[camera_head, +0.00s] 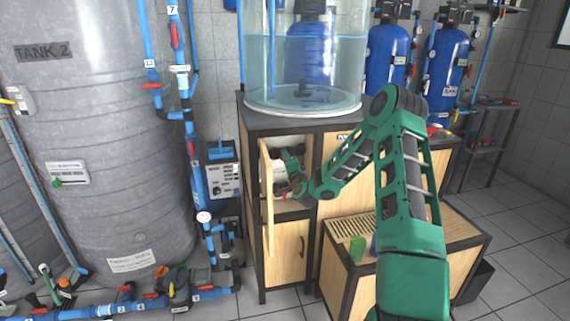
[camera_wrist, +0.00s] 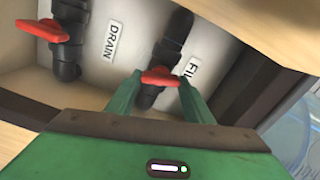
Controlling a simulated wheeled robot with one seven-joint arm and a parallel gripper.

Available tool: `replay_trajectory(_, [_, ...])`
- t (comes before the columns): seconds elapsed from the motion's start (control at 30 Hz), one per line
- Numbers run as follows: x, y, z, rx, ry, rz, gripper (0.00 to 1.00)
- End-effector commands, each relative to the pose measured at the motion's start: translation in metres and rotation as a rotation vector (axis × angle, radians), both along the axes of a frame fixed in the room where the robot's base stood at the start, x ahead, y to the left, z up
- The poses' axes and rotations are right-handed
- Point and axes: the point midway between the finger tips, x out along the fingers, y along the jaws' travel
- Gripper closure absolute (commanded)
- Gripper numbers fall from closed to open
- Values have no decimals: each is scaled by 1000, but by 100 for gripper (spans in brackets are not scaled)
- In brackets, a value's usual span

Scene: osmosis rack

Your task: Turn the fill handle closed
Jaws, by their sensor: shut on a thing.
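The red fill handle (camera_wrist: 160,77) sits on a black pipe valve beside a label that reads "FI", its rest hidden. My gripper (camera_wrist: 158,88) has its two green fingers on either side of this handle and is shut on it. The handle lies across the black pipe in the wrist view. In the head view my gripper (camera_head: 294,188) reaches into the open cabinet, and the fill handle is too small and covered to make out there.
A second red handle (camera_wrist: 42,30), on the pipe labelled DRAIN, is to the left. The wooden cabinet door (camera_head: 267,190) stands open just left of my gripper. A clear water tank (camera_head: 305,60) stands on top. A slatted wooden bench (camera_head: 350,229) is below my arm.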

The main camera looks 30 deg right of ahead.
Motion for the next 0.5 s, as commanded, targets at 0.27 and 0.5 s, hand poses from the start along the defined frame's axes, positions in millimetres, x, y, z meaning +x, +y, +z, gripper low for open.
replay_trajectory(0.27, [-1,-1,-3,171,-46,-2,76])
replay_trajectory(0.5, [-1,-2,-4,248,-67,-2,76])
